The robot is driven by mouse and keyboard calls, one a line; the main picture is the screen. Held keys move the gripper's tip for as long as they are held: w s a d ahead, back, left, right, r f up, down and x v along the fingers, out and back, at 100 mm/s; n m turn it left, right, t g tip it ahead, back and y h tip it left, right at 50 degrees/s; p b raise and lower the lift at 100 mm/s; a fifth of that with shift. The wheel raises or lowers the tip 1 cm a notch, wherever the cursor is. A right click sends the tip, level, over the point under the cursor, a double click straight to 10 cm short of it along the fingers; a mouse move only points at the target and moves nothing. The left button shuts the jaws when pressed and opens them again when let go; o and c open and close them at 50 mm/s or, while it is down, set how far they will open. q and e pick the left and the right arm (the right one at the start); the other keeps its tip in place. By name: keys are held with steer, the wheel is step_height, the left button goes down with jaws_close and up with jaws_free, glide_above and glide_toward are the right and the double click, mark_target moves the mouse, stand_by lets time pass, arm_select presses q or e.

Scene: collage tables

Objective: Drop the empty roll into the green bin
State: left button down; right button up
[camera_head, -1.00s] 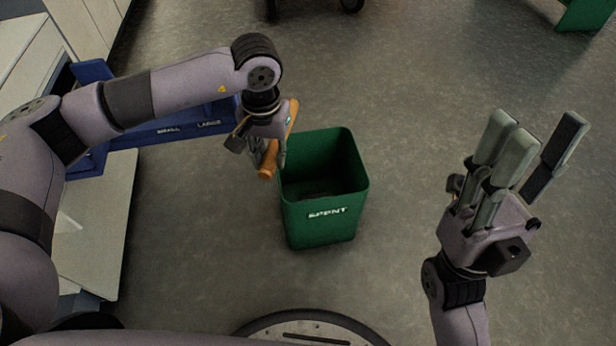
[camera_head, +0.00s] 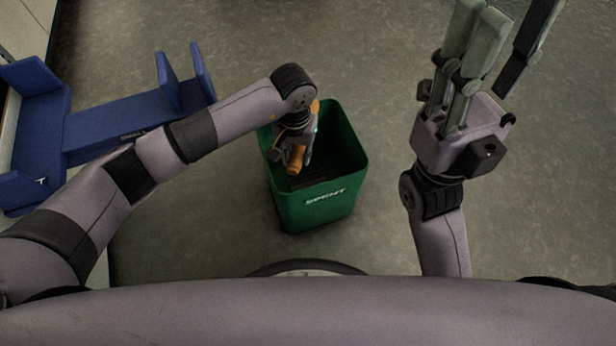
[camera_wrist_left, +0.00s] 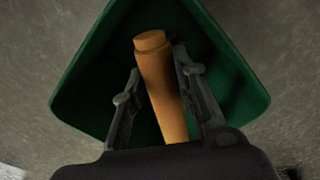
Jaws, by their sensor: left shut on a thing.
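The empty roll (camera_head: 296,160) is an orange-brown tube. My left gripper (camera_head: 294,150) is shut on it and holds it over the opening of the green bin (camera_head: 322,208). The bin stands on the floor with "SPENT" on its front. In the left wrist view the roll (camera_wrist_left: 162,85) sits between the two fingers of the left gripper (camera_wrist_left: 160,85), with the green bin (camera_wrist_left: 85,80) behind and around it. The roll's far end is partly hidden by the gripper in the head view. My right gripper (camera_head: 490,45) is raised at the right, its fingers spread and empty.
Grey floor (camera_head: 380,60) lies clear around the bin. A dark slab-like thing (camera_head: 318,184) shows inside the bin.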

arm_select(q)
steer(key=shift+f, duration=0.3)
steer(key=c, duration=1.2)
jaws_free()
step_height(320, 180, up, 12)
